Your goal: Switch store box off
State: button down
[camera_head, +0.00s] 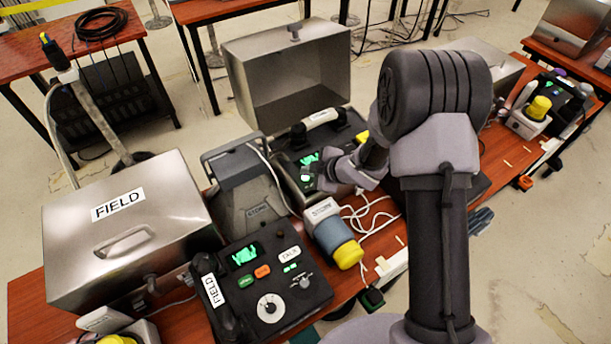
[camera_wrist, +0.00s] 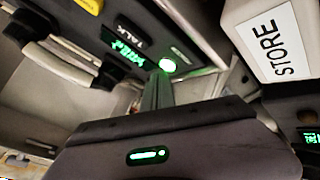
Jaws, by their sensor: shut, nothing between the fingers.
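The box labelled STORE (camera_head: 322,212), pale with a yellow end, lies in front of a dark phone console; its label also shows in the wrist view (camera_wrist: 268,45). The console (camera_head: 289,172) has a green display (camera_wrist: 124,48), a TALK label and a round light glowing whitish green (camera_wrist: 168,64). My gripper (camera_head: 314,181) is shut and empty at this panel. In the wrist view, the fingertips (camera_wrist: 160,76) are just below the glowing light; I cannot tell if they touch. My wrist and arm hide part of the console's right side.
An open metal cover (camera_head: 285,75) stands behind the console. A closed metal box labelled FIELD (camera_head: 120,225) and a FIELD phone console (camera_head: 262,282) are at the left. White cables (camera_head: 372,214) lie near the STORE box. A dark bracket (camera_head: 240,185) stands close to its left.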

aim_at(308, 178)
dwell(0.4)
jog(key=shift+f+b, duration=0.45)
jog(key=shift+f, duration=0.05)
jog(key=shift+r, duration=0.2)
jog(key=shift+r+p, duration=0.3)
jog(key=shift+p, duration=0.15)
jog(key=shift+r, duration=0.1)
notch_tip(308, 178, up, 6)
jog(key=p, duration=0.5)
